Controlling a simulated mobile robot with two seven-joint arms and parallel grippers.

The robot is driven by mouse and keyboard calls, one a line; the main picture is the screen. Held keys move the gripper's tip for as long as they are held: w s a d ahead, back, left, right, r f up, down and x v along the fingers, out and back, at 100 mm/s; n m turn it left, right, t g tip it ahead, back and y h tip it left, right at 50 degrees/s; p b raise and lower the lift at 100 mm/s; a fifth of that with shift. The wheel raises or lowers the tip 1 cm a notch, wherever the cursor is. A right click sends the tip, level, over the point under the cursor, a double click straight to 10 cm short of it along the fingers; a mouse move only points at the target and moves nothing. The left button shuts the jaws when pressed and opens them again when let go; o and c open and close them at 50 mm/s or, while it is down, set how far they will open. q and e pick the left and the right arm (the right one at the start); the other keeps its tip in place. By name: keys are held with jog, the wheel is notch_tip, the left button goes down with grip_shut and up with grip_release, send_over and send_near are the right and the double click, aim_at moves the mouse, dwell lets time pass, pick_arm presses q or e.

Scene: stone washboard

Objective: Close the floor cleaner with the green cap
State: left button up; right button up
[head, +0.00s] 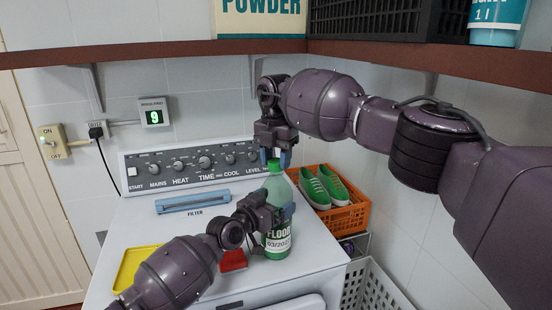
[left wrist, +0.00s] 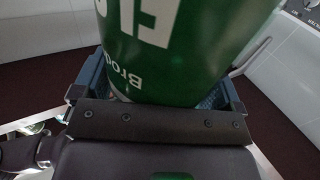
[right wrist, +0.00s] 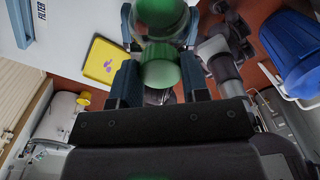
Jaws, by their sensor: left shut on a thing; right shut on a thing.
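The floor cleaner (head: 279,240) is a pale green bottle with a dark green label, upright above the white machine top. My left gripper (head: 278,214) is shut around its side. In the left wrist view the green label (left wrist: 180,50) fills the space between the blue fingers. My right gripper (head: 275,157) points down over the bottle's top, shut on the green cap (head: 274,166). In the right wrist view the cap (right wrist: 161,68) sits between the fingers. The cap is at the bottle's mouth; I cannot tell whether it is seated or just above.
The white machine (head: 150,225) has a control panel behind the bottle. A yellow tray (head: 130,268) and a red item (head: 233,260) lie on top. An orange crate (head: 345,218) with green shoes (head: 322,187) stands right. A brown shelf (head: 150,52) runs above my right arm.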

jog(key=m, duration=0.4)
jog(key=shift+m, duration=0.3)
jog(key=m, duration=1.3)
jog(key=shift+m, duration=0.3)
jog(key=o, duration=0.9)
